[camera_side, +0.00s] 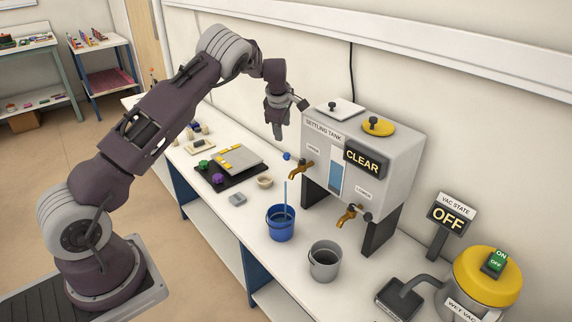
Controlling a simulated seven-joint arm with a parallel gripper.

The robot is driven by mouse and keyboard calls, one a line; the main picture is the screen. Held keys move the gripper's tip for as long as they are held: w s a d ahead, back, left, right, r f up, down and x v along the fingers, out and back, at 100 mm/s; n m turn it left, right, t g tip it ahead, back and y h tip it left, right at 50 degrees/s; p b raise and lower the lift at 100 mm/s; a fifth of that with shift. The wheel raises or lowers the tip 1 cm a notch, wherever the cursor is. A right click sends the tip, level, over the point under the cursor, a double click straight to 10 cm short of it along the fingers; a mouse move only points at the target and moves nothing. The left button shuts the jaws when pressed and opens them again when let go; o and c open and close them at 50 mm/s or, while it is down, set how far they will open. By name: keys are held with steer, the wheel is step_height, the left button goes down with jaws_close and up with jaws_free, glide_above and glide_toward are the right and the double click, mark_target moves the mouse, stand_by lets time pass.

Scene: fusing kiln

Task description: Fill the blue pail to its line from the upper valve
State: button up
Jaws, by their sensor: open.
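The blue pail (280,226) stands upright on the bench below the upper valve (300,170), a brass tap on the front of the settling tank (400,165). A thin blue stream (287,194) runs from the tap down into the pail. The water level and fill line inside the pail are too small to make out. A small blue knob (287,156) shows beside the upper valve. My gripper (278,136) is open, pointing down, above and left of the upper valve and apart from it. The tank's sign (363,160) reads CLEAR.
The lower valve (350,213) is on the tank's right, with a grey pail (324,262) below it. A wet vac (480,290) and its sign (450,217) reading OFF stand at right. A dark tray (230,182) with coloured knobs lies left of the blue pail.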

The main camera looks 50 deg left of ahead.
step_height(320, 180, down, 4)
steer(key=s+a+m+t+y, duration=0.2)
steer(key=a+t+y, duration=0.1)
steer(key=t+y, duration=0.15)
steer(key=s+d+r+m+t+y, duration=0.2)
steer(key=s+d+r+m+t, duration=0.25)
steer(key=d+r+t, duration=0.45)
steer(key=n+g, duration=0.1)
steer(key=g, duration=0.2)
glide_toward(285, 159)
steer(key=shift+t, duration=0.25)
steer(key=x, duration=0.4)
steer(key=shift+w+r, duration=0.15)
steer(key=shift+w+a+f, duration=0.15)
steer(key=shift+w+f, duration=0.05)
steer(key=shift+f, duration=0.05)
steer(key=x, duration=0.6)
steer(key=shift+w+a, duration=0.25)
jaws_close()
